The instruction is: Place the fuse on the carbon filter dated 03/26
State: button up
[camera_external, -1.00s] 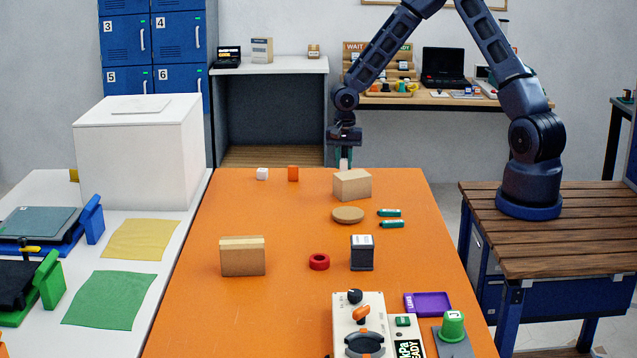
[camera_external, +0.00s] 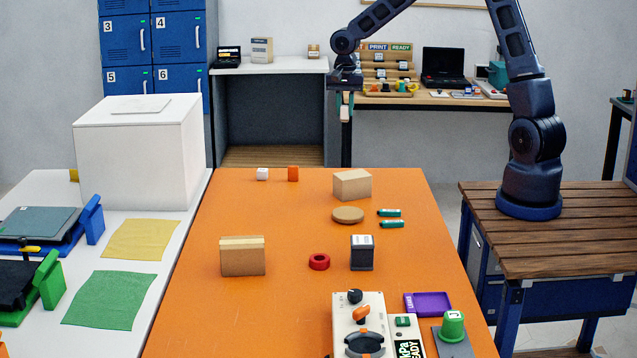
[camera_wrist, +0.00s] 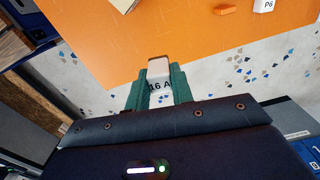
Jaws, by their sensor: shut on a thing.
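My gripper (camera_external: 345,100) is raised above the far edge of the orange table. It is shut on the fuse (camera_external: 345,115), a small pale piece that hangs down from the fingers. In the wrist view the fuse (camera_wrist: 159,70) sits between my green fingers (camera_wrist: 155,92), with "16 A" on it and a tan end. A dark block with a white label (camera_external: 361,254) stands upright near the table's middle right. It may be a carbon filter, but its print is too small to read. I can make out no 03/26 date.
A machine (camera_external: 358,325) stands at the front.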

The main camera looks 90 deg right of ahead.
jog(key=w+a+r+n, duration=0.1)
jog(key=w+a+n, duration=0.1)
jog(key=a, duration=0.5)
jog(key=w+a+r+n, duration=0.1)
jog(key=w+a+n, duration=0.2)
jog(key=a, duration=0.3)
notch_tip(320, 180, up, 5)
jog(key=n, duration=1.5)
send_over(362, 240)
notch_tip(362, 240, down, 20)
jog(key=shift+r, duration=0.25)
jog(key=shift+f, duration=0.15)
jog(key=o, duration=0.7)
jog(key=shift+c, duration=0.2)
jog(key=o, duration=0.3)
